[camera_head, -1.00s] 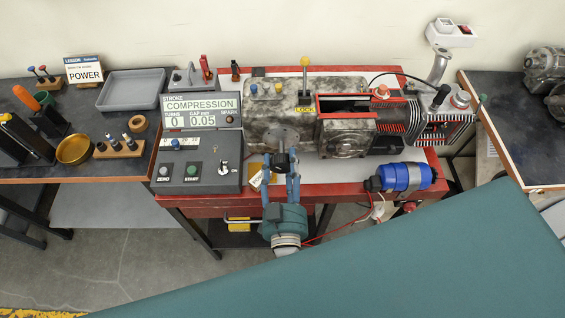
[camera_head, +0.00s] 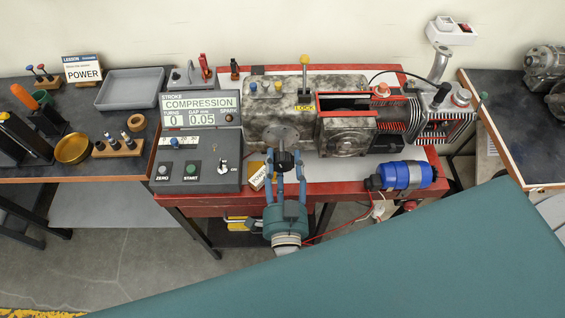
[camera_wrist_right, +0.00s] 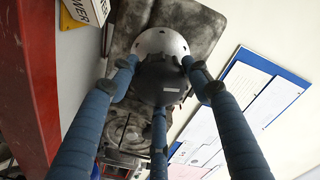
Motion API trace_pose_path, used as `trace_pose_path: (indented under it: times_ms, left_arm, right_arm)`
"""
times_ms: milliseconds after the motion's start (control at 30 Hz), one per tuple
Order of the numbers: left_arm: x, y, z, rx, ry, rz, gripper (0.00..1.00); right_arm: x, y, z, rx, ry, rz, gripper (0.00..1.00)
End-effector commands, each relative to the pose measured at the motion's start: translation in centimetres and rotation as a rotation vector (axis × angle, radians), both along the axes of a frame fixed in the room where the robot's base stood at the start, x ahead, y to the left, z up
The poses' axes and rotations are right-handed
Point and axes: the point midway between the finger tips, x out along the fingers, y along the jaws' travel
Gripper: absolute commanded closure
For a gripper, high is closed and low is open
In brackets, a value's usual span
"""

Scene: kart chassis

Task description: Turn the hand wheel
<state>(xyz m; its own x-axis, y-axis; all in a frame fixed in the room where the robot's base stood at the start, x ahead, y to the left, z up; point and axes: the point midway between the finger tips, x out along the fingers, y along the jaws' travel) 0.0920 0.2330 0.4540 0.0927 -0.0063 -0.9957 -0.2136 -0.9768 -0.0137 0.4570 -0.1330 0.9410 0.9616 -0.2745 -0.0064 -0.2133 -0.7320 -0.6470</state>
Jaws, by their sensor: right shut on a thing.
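The hand wheel appears to be the black round knob (camera_head: 285,160) at the front of the engine, with a round grey flange behind it. My right gripper (camera_head: 286,165) comes from the front with its blue fingers closed around the black knob. In the right wrist view the fingers (camera_wrist_right: 158,84) surround the dark knob (camera_wrist_right: 160,87), and the pale grey flange (camera_wrist_right: 162,42) shows beyond it. The fingers hide part of the knob's rim. My left gripper is not in view.
The grey control box (camera_head: 193,175), with a COMPRESSION display (camera_head: 201,104) reading 0 turns, stands left of the engine (camera_head: 270,105). A blue cylinder (camera_head: 404,176) lies to the right on the red bench. A POWER card (camera_head: 258,177) lies beside my fingers.

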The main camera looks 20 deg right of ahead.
Motion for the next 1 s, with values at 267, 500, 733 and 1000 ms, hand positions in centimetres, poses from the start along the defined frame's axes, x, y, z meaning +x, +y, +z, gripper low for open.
trace_pose_path:
  times_ms: [267,500,733,1000]
  left_arm:
    - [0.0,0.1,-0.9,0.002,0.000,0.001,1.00]
    - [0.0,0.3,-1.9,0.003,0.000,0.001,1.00]
    - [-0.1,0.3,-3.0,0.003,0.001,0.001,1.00]
    - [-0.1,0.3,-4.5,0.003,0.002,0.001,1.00]
  right_arm:
    - [0.2,-0.3,0.4,0.250,-0.087,-0.008,0.78]
    - [0.2,-0.5,0.3,0.467,-0.152,-0.009,0.78]
    - [0.1,-0.6,0.2,0.676,-0.214,-0.010,0.79]
    - [0.1,-0.7,-0.1,0.922,-0.286,-0.013,0.79]
